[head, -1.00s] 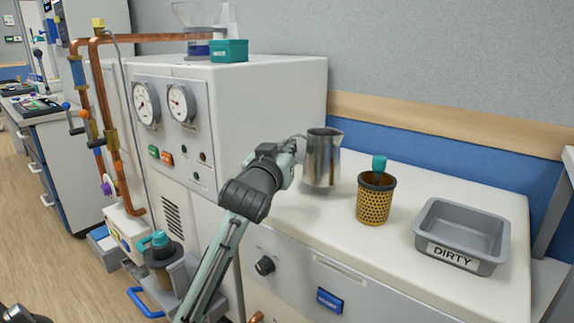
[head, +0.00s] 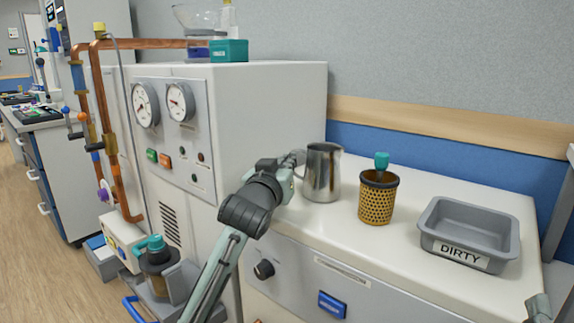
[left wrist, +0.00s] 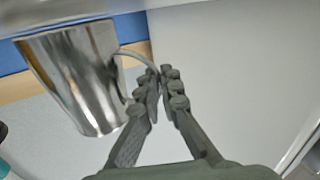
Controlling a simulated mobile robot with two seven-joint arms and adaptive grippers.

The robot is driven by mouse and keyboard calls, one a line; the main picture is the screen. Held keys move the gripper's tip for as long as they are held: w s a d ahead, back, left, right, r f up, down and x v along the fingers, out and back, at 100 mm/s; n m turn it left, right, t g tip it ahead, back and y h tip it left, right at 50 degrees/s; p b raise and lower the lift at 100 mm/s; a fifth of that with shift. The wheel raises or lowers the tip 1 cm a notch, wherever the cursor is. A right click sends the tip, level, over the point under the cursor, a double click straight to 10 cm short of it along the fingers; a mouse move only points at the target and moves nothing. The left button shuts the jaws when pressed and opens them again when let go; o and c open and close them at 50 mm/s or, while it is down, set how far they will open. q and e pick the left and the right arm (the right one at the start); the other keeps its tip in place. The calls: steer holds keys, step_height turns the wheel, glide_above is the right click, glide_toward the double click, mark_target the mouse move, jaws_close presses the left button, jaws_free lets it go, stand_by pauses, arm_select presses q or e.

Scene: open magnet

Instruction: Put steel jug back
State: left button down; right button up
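The steel jug (head: 322,172) stands upright on the white counter, its handle toward the left; it fills the upper left of the left wrist view (left wrist: 78,75). My left gripper (head: 295,162) is at the handle, and in the left wrist view its fingers (left wrist: 160,78) are close together with the curved handle running in between their tips. The jug's base appears to rest on the counter top. A small grey-green part at the lower right edge of the head view (head: 538,308) looks like part of my right arm; its fingers cannot be made out.
A yellow perforated basket (head: 377,204) with a teal-topped item stands right of the jug. A grey tray marked DIRTY (head: 455,252) is farther right. The tall white cabinet (head: 260,110) with gauges rises close on the left. The counter (head: 345,225) is bare in front of the jug.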

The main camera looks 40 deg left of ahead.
arm_select(q)
steer(key=shift+f, duration=0.15)
steer(key=c, duration=1.7)
jaws_free()
